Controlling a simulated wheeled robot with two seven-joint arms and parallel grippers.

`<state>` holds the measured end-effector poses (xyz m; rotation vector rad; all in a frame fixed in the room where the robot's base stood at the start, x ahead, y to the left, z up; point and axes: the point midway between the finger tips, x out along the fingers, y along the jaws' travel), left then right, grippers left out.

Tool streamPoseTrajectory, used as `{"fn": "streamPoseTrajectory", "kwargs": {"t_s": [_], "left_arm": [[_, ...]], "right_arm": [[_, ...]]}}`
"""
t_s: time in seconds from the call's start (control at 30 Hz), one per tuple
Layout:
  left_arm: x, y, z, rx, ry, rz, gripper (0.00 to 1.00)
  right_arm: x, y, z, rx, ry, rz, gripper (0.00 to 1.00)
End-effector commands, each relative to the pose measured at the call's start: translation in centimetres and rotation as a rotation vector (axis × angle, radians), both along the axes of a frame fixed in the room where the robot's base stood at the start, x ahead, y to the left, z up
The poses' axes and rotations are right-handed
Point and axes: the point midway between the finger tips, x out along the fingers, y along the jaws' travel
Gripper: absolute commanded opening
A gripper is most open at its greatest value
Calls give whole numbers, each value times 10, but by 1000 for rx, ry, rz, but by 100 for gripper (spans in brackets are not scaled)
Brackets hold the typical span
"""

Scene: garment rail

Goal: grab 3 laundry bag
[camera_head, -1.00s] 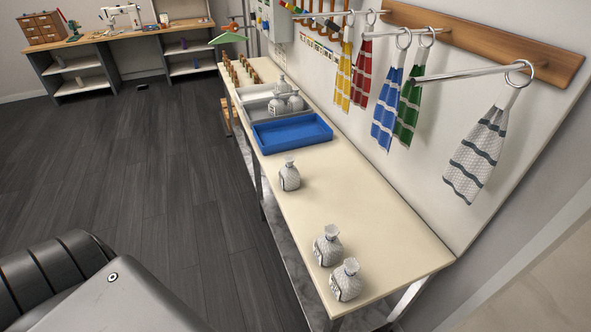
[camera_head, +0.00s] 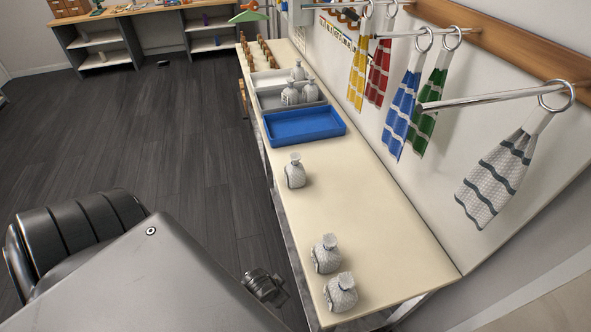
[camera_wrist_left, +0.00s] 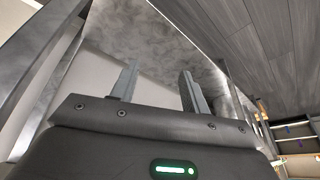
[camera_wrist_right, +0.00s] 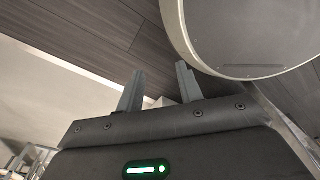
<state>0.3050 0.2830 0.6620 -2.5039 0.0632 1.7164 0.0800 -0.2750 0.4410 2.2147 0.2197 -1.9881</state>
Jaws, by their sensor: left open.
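Three small grey-white laundry bags with tied necks stand on the cream table. One bag (camera_head: 294,172) is just this side of the blue tray, and two bags (camera_head: 325,255) (camera_head: 341,294) stand close together at the near end. More similar bags (camera_head: 290,94) stand in the grey tray (camera_head: 268,102). My left gripper (camera_wrist_left: 159,82) is open and empty in the left wrist view, facing a grey surface beneath a frame. My right gripper (camera_wrist_right: 160,85) is open and empty in the right wrist view, with dark floor beyond. Neither gripper touches a bag.
A blue tray (camera_head: 303,124) lies on the table beyond the nearest single bag. Striped towels, including a grey-white one (camera_head: 497,180), hang from rings on metal rods (camera_head: 490,100) over the right side. The middle of the table is bare. Dark open floor (camera_head: 160,140) lies left.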

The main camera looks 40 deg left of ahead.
Motion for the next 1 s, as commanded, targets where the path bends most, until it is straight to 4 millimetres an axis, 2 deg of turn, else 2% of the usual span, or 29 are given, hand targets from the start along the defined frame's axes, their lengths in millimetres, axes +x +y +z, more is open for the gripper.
{"fn": "streamPoseTrajectory", "kwargs": {"t_s": [0.03,0.1,0.33,0.4,0.7,0.87,1.0], "left_arm": [[8,1,28,2,-25,3,46],[16,2,59,5,-49,8,46],[30,9,148,14,-131,29,46],[49,24,177,26,-209,56,46],[156,103,238,19,-581,180,46],[196,138,272,-6,-741,217,46],[212,152,288,-22,-811,230,46]], "right_arm": [[6,1,4,2,-9,0,36],[7,2,6,3,-10,-1,36],[-9,3,12,3,12,-1,36],[-14,3,13,3,20,-1,36],[-17,2,14,1,24,-1,36],[-10,2,14,1,16,-1,36],[-9,1,14,0,14,-1,36]]}}
